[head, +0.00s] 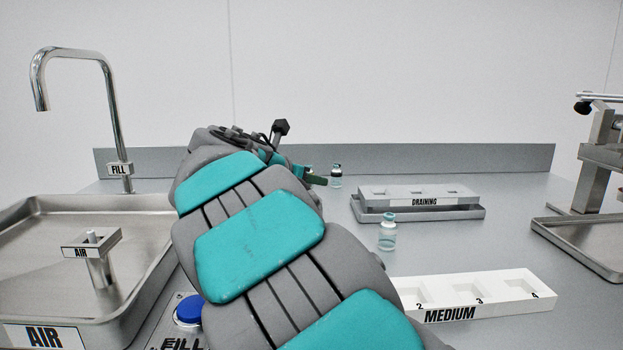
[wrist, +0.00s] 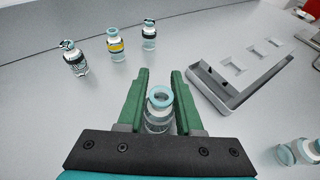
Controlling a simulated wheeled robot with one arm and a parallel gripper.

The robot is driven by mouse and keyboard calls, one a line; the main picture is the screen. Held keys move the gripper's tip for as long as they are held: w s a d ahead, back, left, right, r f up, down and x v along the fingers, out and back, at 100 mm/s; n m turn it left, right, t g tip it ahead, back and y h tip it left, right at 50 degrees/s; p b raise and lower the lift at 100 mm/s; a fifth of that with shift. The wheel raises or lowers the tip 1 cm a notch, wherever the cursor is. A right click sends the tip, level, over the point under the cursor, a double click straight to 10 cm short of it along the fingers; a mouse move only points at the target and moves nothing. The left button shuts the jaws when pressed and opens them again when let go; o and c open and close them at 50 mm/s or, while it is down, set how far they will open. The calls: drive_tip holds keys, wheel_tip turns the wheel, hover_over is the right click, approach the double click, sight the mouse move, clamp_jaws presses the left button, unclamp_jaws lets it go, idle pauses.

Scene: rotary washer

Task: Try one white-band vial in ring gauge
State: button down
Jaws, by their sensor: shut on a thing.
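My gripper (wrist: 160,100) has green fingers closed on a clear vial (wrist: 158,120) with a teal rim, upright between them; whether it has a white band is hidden. In the head view my arm hides most of the gripper, and only a green finger (head: 316,179) shows. Three vials stand ahead in the wrist view: one with black and white stripes (wrist: 74,58), one with a yellow band (wrist: 116,44) and one with a dark band (wrist: 149,34). Another clear vial (head: 387,232) stands in front of the draining rack. I cannot make out a ring gauge.
The draining rack (head: 450,192) stands at the back right, right of my gripper. The white medium rack (head: 520,290) is nearer. A sink (head: 130,235) with a tap and air post is at left. A metal stand (head: 592,170) is at far right. Counter between racks is mostly clear.

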drive_tip(key=shift+f, duration=0.2)
idle(0.4)
drive_tip(key=c, duration=0.5)
unclamp_jaws()
drive_tip(key=v, duration=0.7)
drive_tip(key=shift+s+a+r, duration=0.2)
drive_tip(key=shift+s+a, duration=0.05)
drive_tip(key=shift+s, duration=0.05)
